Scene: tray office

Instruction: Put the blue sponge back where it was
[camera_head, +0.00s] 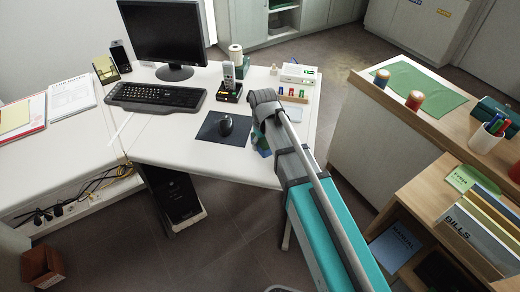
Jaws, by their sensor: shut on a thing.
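My arm reaches in from the lower right, and its end is over the right part of the white desk. My gripper (261,141) is mostly hidden behind the arm's end links, and its fingertips are not clear. It is shut on a small blue thing (262,144), which looks like the blue sponge. Only a small patch of it shows, with some green beside it. I cannot tell whether it touches the desk. No other blue sponge is plain in view.
The desk (165,140) holds a monitor (162,30), keyboard (155,97), phone (229,80) and mouse on a dark pad (222,130). A counter at right bears a green mat (420,85), two small jars and a pen cup (488,138). A small tray (293,97) stands near my arm.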

